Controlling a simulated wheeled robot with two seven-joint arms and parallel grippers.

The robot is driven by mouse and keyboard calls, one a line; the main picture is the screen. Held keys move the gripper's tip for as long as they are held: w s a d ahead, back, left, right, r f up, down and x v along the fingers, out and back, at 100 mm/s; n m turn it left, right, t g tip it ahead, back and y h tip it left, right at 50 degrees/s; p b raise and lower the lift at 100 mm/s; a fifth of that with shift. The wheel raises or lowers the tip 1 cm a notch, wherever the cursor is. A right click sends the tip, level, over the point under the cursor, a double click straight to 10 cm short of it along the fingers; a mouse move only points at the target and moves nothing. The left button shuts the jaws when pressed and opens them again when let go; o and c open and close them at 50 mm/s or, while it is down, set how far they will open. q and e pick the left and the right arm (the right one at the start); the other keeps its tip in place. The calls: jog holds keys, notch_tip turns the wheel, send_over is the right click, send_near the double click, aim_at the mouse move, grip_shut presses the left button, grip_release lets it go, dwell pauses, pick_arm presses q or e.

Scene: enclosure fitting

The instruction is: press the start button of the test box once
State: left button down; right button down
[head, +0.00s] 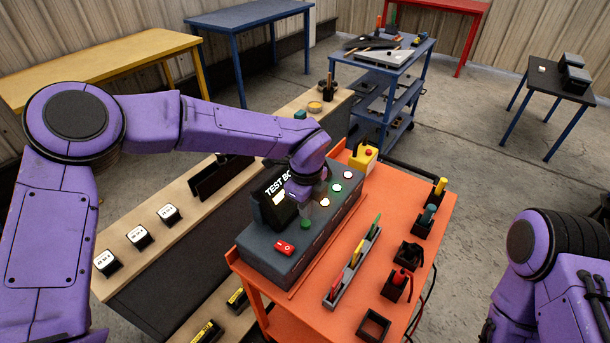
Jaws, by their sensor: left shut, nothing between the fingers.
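The dark grey test box (275,258) stands on the orange table, with a "TEST BOX" sign panel (272,206) at its left. Its top carries a red rocker switch (285,247), a green button (306,223), and a row of further round lights or buttons, including a green one (335,188). I cannot read which is the start button. My left gripper (308,203) is shut and empty, pointing down over the box top close to the near green button. The arm partly hides the box's far end, and contact cannot be told. My right gripper is out of view.
The orange table (345,310) holds a rack of coloured tools (354,265), several black holders along its right side, and a yellow box with a red button (363,157). A wooden bench (180,215) with labelled blocks stands left. A blue cart (385,90) stands behind.

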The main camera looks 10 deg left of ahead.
aim_at(306, 223)
pick_arm(q)
notch_tip(306, 223, up, 2)
jog(key=shift+r+b, duration=0.25)
jog(key=shift+b, duration=0.7)
notch_tip(306, 223, up, 8)
jog(key=b, duration=0.1)
jog(key=shift+s+r, duration=0.15)
jog(key=shift+s, duration=0.05)
